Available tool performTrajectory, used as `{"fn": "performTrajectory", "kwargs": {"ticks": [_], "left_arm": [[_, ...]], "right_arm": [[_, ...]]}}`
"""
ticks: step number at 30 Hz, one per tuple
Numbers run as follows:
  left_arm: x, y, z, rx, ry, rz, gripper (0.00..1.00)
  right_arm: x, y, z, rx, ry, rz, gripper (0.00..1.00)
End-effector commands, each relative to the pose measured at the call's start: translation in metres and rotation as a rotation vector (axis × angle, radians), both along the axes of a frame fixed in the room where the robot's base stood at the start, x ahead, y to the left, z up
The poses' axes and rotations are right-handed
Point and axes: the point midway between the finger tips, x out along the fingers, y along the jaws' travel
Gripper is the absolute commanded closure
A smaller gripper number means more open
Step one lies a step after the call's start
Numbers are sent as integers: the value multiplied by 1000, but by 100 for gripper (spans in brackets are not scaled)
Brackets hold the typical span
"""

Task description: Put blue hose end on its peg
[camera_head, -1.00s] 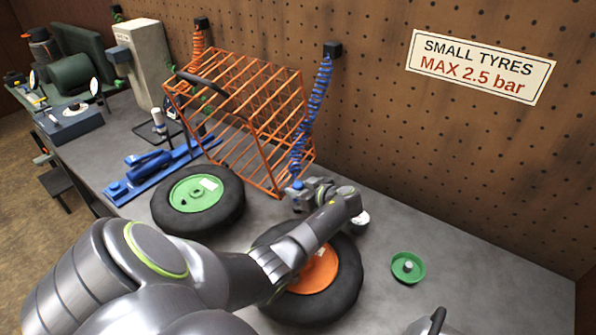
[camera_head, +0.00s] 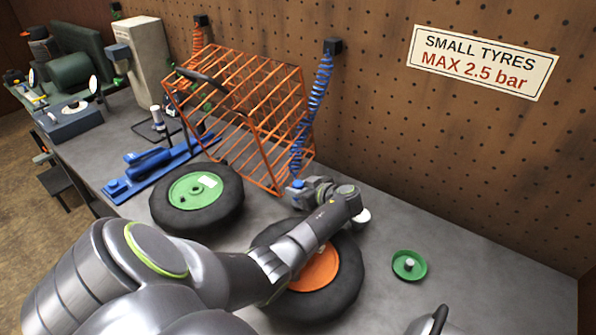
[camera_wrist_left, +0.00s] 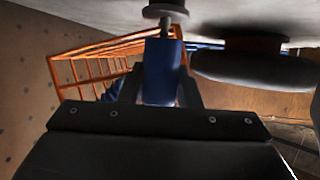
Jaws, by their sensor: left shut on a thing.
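The blue coiled hose (camera_head: 318,100) hangs from a black wall mount and runs down to my left gripper (camera_head: 297,190). The gripper is shut on the blue hose end (camera_head: 298,184), low over the bench by the orange cage's near corner. In the left wrist view, the blue hose end (camera_wrist_left: 161,75) sits between the fingers. Its metal tip points to a round grey piece (camera_wrist_left: 166,10) at the top edge; I cannot tell whether they are joined. I cannot make out the peg for certain.
An orange wire cage (camera_head: 245,110) stands behind the gripper. A green-hubbed wheel (camera_head: 225,215) lies left, and an orange-hubbed wheel (camera_head: 345,285) lies under my arm. A green dish (camera_head: 397,273) with a pale stub stands right. Bench between dish and wall is clear.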

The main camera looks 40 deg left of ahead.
Motion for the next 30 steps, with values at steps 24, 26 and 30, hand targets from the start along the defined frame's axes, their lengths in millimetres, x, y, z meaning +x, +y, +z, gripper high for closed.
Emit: {"fn": "performTrajectory", "kwargs": {"ticks": [24, 26, 30], "left_arm": [[0, 0, -10, 0, 0, 0, 61], [-1, -1, -11, -1, 1, 1, 61], [-1, -7, -8, -3, 1, 0, 61]], "right_arm": [[0, -1, -11, -1, 0, 0, 64], [0, -1, -11, -1, 0, 0, 64], [0, -1, -7, -1, 0, 0, 64]]}}
